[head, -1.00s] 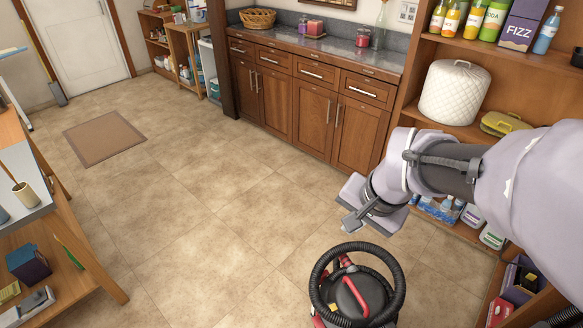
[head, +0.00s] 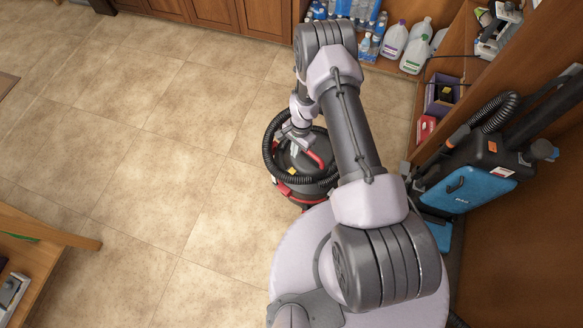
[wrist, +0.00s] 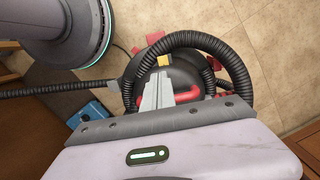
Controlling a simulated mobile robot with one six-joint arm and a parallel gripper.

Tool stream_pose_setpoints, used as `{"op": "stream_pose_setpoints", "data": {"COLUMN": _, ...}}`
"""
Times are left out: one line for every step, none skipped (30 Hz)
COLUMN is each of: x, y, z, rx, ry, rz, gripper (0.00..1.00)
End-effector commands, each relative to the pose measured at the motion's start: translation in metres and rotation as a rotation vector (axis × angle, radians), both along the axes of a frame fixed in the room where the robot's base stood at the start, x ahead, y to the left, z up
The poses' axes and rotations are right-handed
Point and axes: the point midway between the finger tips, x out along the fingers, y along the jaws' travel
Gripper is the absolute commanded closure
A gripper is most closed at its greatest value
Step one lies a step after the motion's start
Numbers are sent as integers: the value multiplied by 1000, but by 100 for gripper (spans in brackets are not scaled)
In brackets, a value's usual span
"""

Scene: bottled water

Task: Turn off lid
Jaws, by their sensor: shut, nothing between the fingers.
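The lid has a red handle (head: 314,158) and a yellow patch (head: 292,171). A black ribbed hose (head: 268,150) coils around the top. My gripper (head: 294,150) is shut and empty, pointing down over the lid beside the red handle. In the wrist view the closed fingers (wrist: 155,95) overlap the lid, with the red handle (wrist: 188,97) to their right. I cannot tell whether they touch it. My arm hides part of the vacuum.
Water bottles (head: 345,12) and large jugs (head: 405,45) stand on the low shelf behind. A blue and black upright cleaner (head: 470,180) stands to the right. The tile floor between is clear.

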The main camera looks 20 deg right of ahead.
Motion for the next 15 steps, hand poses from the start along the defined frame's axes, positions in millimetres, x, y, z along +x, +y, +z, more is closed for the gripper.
{"op": "stream_pose_setpoints", "data": {"x": 0, "y": 0, "z": 0, "rx": 0, "ry": 0, "rz": 0, "gripper": 100}}
{"op": "stream_pose_setpoints", "data": {"x": 0, "y": 0, "z": 0, "rx": 0, "ry": 0, "rz": 0, "gripper": 100}}
{"op": "stream_pose_setpoints", "data": {"x": 0, "y": 0, "z": -1, "rx": 1, "ry": 1, "rz": 0, "gripper": 100}}
{"op": "stream_pose_setpoints", "data": {"x": 0, "y": 0, "z": -2, "rx": 0, "ry": 1, "rz": 1, "gripper": 100}}
{"op": "stream_pose_setpoints", "data": {"x": -1, "y": 1, "z": -5, "rx": 0, "ry": 1, "rz": 1, "gripper": 100}}
{"op": "stream_pose_setpoints", "data": {"x": -1, "y": 1, "z": -10, "rx": 0, "ry": 1, "rz": 1, "gripper": 100}}
{"op": "stream_pose_setpoints", "data": {"x": -2, "y": 2, "z": -14, "rx": 1, "ry": 2, "rz": 0, "gripper": 100}}
{"op": "stream_pose_setpoints", "data": {"x": -2, "y": 2, "z": -20, "rx": 1, "ry": 3, "rz": 0, "gripper": 100}}
{"op": "stream_pose_setpoints", "data": {"x": -3, "y": 3, "z": -29, "rx": 1, "ry": 3, "rz": 1, "gripper": 100}}
{"op": "stream_pose_setpoints", "data": {"x": -3, "y": 4, "z": -36, "rx": 1, "ry": 3, "rz": 1, "gripper": 100}}
{"op": "stream_pose_setpoints", "data": {"x": -4, "y": 5, "z": -43, "rx": 1, "ry": 3, "rz": 1, "gripper": 100}}
{"op": "stream_pose_setpoints", "data": {"x": -5, "y": 6, "z": -52, "rx": 1, "ry": 4, "rz": 1, "gripper": 100}}
{"op": "stream_pose_setpoints", "data": {"x": -5, "y": 7, "z": -58, "rx": 1, "ry": 3, "rz": 1, "gripper": 100}}
{"op": "stream_pose_setpoints", "data": {"x": -5, "y": 8, "z": -65, "rx": 1, "ry": 3, "rz": 1, "gripper": 100}}
{"op": "stream_pose_setpoints", "data": {"x": -6, "y": 9, "z": -74, "rx": 1, "ry": 3, "rz": 0, "gripper": 100}}
